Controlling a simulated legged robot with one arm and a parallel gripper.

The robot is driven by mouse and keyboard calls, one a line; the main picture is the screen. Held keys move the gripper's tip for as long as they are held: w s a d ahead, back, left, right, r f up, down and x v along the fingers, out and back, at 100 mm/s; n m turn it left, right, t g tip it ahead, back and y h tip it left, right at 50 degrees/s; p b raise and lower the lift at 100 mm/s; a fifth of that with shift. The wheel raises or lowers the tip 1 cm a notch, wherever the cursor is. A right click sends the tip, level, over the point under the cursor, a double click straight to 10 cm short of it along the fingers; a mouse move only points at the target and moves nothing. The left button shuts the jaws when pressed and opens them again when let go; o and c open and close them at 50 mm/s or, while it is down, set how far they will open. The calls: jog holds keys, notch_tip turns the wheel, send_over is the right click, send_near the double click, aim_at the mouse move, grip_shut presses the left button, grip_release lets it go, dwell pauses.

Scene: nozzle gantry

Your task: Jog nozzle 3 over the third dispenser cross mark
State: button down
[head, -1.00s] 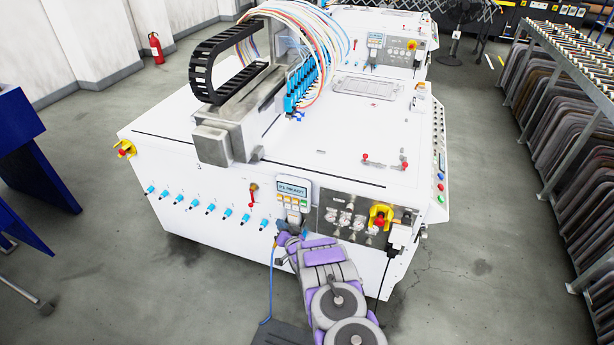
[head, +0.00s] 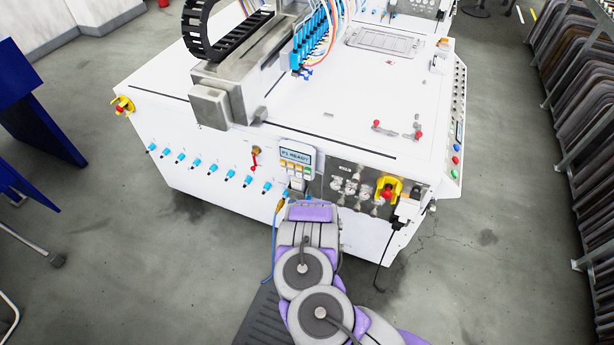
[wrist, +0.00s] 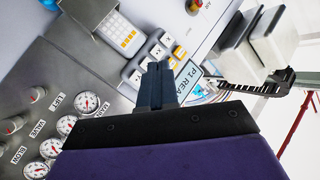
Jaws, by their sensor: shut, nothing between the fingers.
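The nozzle row (head: 312,42) hangs on the gantry (head: 235,85) above the white machine top. Individual nozzle numbers and the dispenser cross marks cannot be made out. A control pendant (head: 297,158) with a display reading "P1 READY" is on the machine's front face. In the wrist view the pendant keys (wrist: 148,58) and part of the display (wrist: 190,85) lie around my gripper (wrist: 157,70). My gripper is shut and empty, its tips over the key area; I cannot tell whether they touch a key. In the head view my arm mostly hides the gripper.
Right of the pendant are gauges (head: 352,190) and a red knob on a yellow mount (head: 388,192). A row of blue fittings (head: 213,168) runs left along the front. A blue cable (head: 273,240) hangs beside my arm. A rack of panels (head: 590,130) stands at right.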

aim_at(308, 177)
jog(key=shift+w+d, duration=0.1)
jog(key=shift+d, duration=0.1)
jog(key=w+d, duration=0.1)
jog(key=w, duration=0.1)
jog(key=w+d+b, duration=0.1)
jog(key=w, duration=0.2)
jog(key=w+d+b, duration=0.1)
jog(key=w, duration=0.2)
jog(key=shift+w, duration=0.25)
dwell(2.1)
jog(key=shift+w+d+r, duration=0.1)
jog(key=shift+w+d, duration=0.05)
